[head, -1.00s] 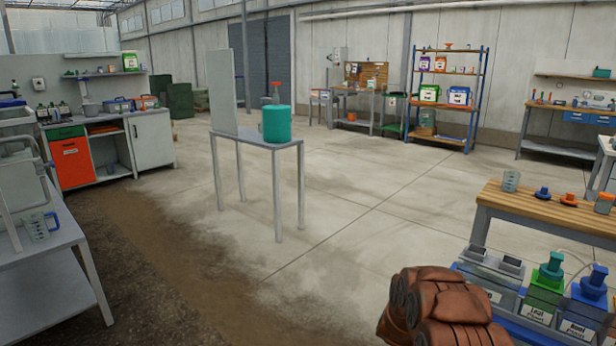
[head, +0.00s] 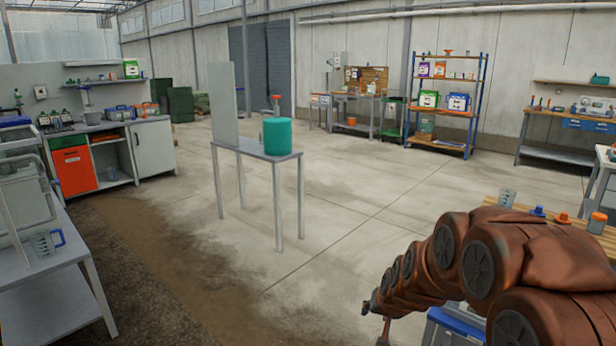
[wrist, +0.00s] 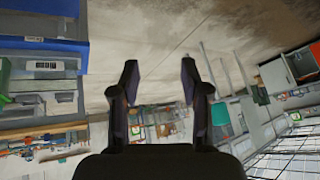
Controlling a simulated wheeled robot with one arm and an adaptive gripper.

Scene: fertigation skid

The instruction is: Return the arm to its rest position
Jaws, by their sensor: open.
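My brown arm (head: 480,255) reaches in from the right edge of the head view and bends down to the left. In the wrist view, my gripper (wrist: 160,78) has its two dark fingers spread apart, with nothing between them. Beyond the fingers is bare floor, with distant furniture below. In the head view the gripper's fingers cannot be clearly made out. The wrist picture is turned, with the room's roof at the bottom right.
A wooden bench (head: 576,225) with a beaker (head: 506,197) stands behind my arm. A blue container (head: 455,320) is partly hidden below it. A grey table (head: 255,147) holds a teal drum (head: 277,136). Metal shelving (head: 50,300) is at left. The middle floor is clear.

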